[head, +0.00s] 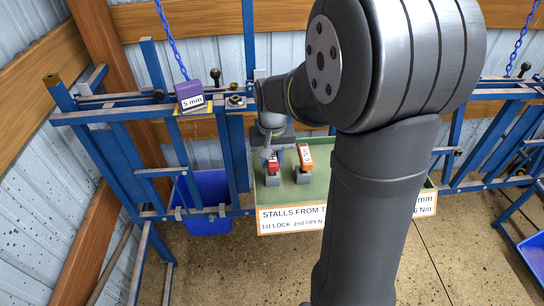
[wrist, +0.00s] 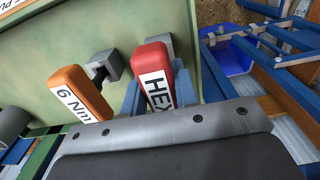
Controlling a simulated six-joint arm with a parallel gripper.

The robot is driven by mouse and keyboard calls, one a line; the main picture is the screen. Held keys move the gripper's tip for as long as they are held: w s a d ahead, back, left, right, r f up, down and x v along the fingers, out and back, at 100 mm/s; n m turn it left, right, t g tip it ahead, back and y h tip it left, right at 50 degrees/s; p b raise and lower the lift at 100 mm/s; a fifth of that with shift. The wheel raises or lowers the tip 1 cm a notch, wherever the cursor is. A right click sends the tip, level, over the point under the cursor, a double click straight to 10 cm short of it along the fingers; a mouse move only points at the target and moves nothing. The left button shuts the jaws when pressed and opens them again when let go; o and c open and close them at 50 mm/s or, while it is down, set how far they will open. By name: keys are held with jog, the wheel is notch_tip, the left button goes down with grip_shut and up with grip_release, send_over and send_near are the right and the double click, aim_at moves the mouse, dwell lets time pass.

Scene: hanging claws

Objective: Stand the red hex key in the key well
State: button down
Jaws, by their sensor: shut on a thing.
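The red hex key (head: 273,166) has a red handle with a white HEX label, seen close up in the wrist view (wrist: 152,70). My gripper (head: 272,152) is shut on this handle, with a blue finger on each side of it in the wrist view. A grey block (head: 272,181) is just below the handle in the head view; I cannot tell whether the key still sits in it. The key's shaft is hidden. I cannot make out for certain which thing is the key well.
An orange 6 Nm tool (head: 306,156) stands close beside the red key, at another grey block (head: 303,177). Both are over a green tray (head: 323,190) with a lettered front. A purple 5 mm block (head: 189,95) is on the blue frame at left. A blue bin (head: 208,190) hangs below.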

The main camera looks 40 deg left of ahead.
jog(key=shift+f, duration=0.15)
jog(key=c, duration=1.1)
grip_release()
jog(key=shift+o, duration=0.2)
notch_tip(320, 180, up, 17)
jog(key=shift+r, duration=0.2)
jog(key=shift+f, duration=0.15)
notch_tip(320, 180, down, 17)
jog(key=shift+f, duration=0.15)
jog(key=shift+r, duration=0.25)
